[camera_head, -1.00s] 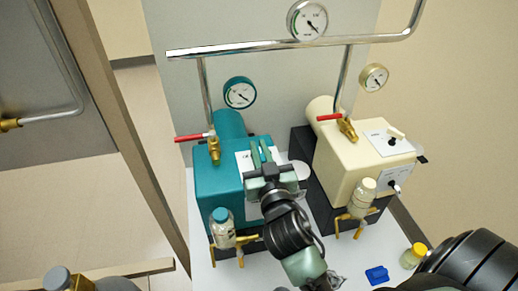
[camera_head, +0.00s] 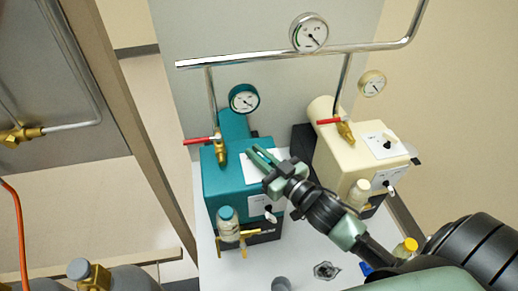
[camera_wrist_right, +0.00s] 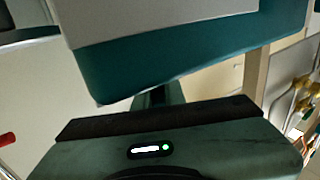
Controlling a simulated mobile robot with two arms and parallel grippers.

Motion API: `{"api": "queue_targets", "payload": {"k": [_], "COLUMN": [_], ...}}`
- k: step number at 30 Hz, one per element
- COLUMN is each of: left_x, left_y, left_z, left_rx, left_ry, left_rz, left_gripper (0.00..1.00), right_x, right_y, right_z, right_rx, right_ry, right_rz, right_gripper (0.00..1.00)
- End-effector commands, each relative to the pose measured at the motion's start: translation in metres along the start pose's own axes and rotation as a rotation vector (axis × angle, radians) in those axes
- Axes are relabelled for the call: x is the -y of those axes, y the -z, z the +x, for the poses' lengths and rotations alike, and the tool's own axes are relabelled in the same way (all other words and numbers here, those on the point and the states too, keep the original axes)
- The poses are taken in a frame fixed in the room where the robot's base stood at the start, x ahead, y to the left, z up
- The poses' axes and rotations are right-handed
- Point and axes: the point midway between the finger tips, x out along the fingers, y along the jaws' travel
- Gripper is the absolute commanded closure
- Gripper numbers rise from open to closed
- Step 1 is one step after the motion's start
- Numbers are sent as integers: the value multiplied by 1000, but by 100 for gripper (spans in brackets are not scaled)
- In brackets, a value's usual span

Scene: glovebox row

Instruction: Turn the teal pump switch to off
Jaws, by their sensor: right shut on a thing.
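The teal pump (camera_head: 222,182) stands on the white bench, with a white plate (camera_head: 254,172) on its top and another on its front. My right gripper (camera_head: 262,157) reaches in from the lower right over the top plate, shut on the pump's switch. The fingers hide the switch, so I cannot see its position. In the right wrist view, the gripper body (camera_wrist_right: 150,150) lies below the teal pump's body (camera_wrist_right: 180,68). My left gripper is not in view.
A cream pump (camera_head: 340,160) stands close on the right. A capped bottle (camera_head: 228,224) hangs at the teal pump's front left. A red-handled brass valve (camera_head: 220,150) and a teal gauge (camera_head: 244,98) stand behind. Grey cylinders are at lower left.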

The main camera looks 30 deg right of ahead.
Motion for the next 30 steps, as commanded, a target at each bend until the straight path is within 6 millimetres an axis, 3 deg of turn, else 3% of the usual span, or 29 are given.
{"api": "queue_targets", "payload": {"k": [17, 18, 19, 30], "left_x": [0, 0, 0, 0], "left_y": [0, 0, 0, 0], "left_z": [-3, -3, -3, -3], "left_rx": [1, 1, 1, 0], "left_ry": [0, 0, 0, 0], "left_rz": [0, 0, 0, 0], "left_gripper": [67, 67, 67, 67], "right_x": [1, 1, 1, 1], "right_y": [1, 1, 1, 0], "right_z": [1, 1, 1, -2], "right_rx": [-4, -4, -4, -1], "right_ry": [38, 38, 38, 38], "right_rz": [-1, -1, -1, 0], "right_gripper": [100, 78, 70, 67]}}
